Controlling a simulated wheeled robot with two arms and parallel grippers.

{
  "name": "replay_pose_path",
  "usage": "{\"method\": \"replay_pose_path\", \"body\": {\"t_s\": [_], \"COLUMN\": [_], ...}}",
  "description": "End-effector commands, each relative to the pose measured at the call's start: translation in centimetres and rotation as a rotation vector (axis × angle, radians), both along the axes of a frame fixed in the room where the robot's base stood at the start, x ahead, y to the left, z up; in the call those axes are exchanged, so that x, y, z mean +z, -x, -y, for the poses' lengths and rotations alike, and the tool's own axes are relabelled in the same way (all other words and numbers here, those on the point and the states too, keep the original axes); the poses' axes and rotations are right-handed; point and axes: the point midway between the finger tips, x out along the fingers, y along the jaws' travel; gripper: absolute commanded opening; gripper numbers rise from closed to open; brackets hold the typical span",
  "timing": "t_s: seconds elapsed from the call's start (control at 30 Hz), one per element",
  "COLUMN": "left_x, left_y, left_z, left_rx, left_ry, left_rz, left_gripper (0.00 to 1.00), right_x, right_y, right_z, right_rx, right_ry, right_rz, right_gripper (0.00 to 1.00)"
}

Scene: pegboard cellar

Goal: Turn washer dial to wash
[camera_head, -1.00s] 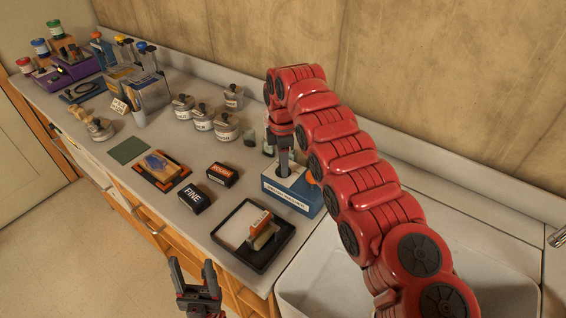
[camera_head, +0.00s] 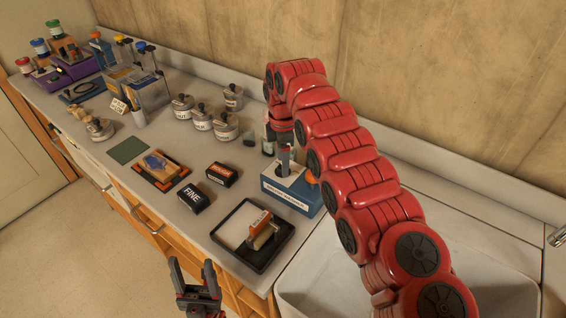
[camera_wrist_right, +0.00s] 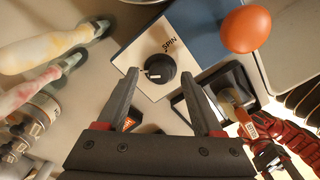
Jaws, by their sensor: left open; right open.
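The washer (camera_head: 290,200) is a small blue box with a pale top, standing on the counter near the sink. In the right wrist view its black round dial (camera_wrist_right: 160,68) sits on a white panel (camera_wrist_right: 135,57). A white pointer mark on the dial faces left, and the word SPIN is printed at its upper right. My right gripper (camera_head: 285,170) points down over the washer top. In the right wrist view my right gripper (camera_wrist_right: 168,95) is open, its fingers either side below the dial; contact cannot be told. My left gripper (camera_head: 192,275) is open and empty in front of the counter.
An orange ball-shaped knob (camera_wrist_right: 246,30) is beside the dial panel. A black tray (camera_head: 252,234) with a stamp-like roller is in front of the washer. Lidded jars (camera_head: 226,126) stand behind left. The sink (camera_head: 320,265) is at right.

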Motion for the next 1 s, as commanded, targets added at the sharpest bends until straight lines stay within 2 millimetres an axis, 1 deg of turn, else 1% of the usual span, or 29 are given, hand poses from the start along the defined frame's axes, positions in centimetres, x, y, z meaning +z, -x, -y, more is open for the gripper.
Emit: {"method": "replay_pose_path", "body": {"t_s": [0.1, 0.13, 0.27, 0.3, 0.5, 0.6, 0.7, 0.8, 0.9, 1.0], "left_x": [-0.4, 0.4, 1.8, 3.4, 7.5, 9.4, 10.9, 11.9, 12.5, 12.7], "left_y": [0.0, 0.0, 0.0, 0.0, 0.0, 0.0, 0.0, 0.0, 0.0, 0.0], "left_z": [0.0, 0.0, 0.0, 0.0, 0.0, 0.0, 0.0, 0.0, 0.0, 0.0], "left_rx": [0.0, 0.0, 0.0, 0.0, 0.0, 0.0, 0.0, 0.0, 0.0, 0.0], "left_ry": [0.0, 0.0, 0.0, 0.0, 0.0, 0.0, 0.0, 0.0, 0.0, 0.0], "left_rz": [0.0, 0.0, 0.0, 0.0, 0.0, 0.0, 0.0, 0.0, 0.0, 0.0], "left_gripper": [0.62, 0.62, 0.62, 0.62, 0.62, 0.62, 0.62, 0.62, 0.62, 0.62], "right_x": [2.2, 3.1, 5.7, 7.2, 11.4, 13.1, 14.5, 15.6, 16.2, 16.4], "right_y": [0.0, 0.1, 0.2, 0.1, 0.1, 0.0, 0.1, 0.1, 0.0, 0.1], "right_z": [-0.2, -0.3, -0.4, 0.0, 0.0, 0.0, 0.0, -0.1, -0.1, -0.1], "right_rx": [0.001, 0.004, 0.004, 0.0, 0.001, 0.001, 0.001, 0.001, 0.001, 0.001], "right_ry": [-0.004, -0.002, -0.003, -0.001, -0.001, -0.001, -0.001, -0.002, -0.002, -0.001], "right_rz": [0.004, 0.003, -0.002, -0.002, 0.001, 0.0, -0.002, -0.001, 0.0, -0.001], "right_gripper": [0.68, 0.68, 0.68, 0.68, 0.68, 0.68, 0.68, 0.68, 0.68, 0.68]}}
